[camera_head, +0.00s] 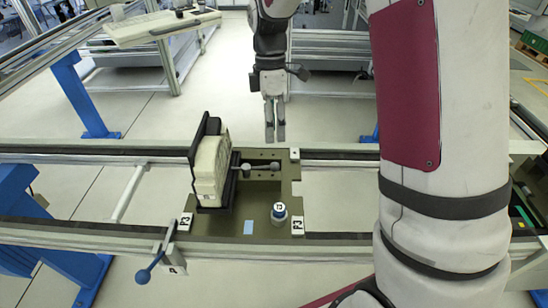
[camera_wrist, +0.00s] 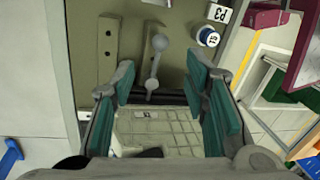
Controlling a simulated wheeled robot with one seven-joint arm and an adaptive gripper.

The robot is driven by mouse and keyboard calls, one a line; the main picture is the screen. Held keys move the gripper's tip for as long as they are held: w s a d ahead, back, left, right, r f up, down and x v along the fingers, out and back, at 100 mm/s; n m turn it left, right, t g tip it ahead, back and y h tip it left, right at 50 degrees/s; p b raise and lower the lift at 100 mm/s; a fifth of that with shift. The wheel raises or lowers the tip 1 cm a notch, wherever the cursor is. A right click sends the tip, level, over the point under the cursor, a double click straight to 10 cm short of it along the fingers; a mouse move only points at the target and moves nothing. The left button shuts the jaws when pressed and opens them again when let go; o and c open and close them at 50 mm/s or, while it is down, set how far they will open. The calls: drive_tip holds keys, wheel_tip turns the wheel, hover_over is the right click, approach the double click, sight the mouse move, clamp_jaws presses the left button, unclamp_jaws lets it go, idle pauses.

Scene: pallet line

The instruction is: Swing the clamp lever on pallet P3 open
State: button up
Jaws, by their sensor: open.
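Pallet P3 (camera_head: 262,228) is an olive plate across the two rails, also in the wrist view (camera_wrist: 132,12). Its black fixture (camera_head: 198,140) has a cream block (camera_head: 211,170) against it; the block shows low in the wrist view (camera_wrist: 165,132). The grey clamp lever (camera_head: 262,167) lies beside the block, its arm extending away from it. In the wrist view the lever (camera_wrist: 155,62) has a round knob. My gripper (camera_head: 275,138) points down above the pallet's far side, apart from the lever. Its teal-padded fingers (camera_wrist: 163,82) are open and empty, with the lever seen between them.
A blue-knobbed lever (camera_head: 150,266) hangs at the near rail (camera_head: 80,231). My arm hides the right side. Floor shows between the rails left of the pallet.

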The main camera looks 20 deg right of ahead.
sight(274, 163)
drive_tip(key=f, duration=0.3)
drive_tip(key=s+f+p, duration=0.1)
drive_tip(key=f, duration=0.2)
drive_tip(key=s+f, duration=0.1)
drive_tip(key=f, duration=0.3)
drive_tip(key=shift+a+p, duration=0.2)
drive_tip(key=shift+p, duration=0.15)
drive_tip(key=shift+r, duration=0.1)
clamp_jaws()
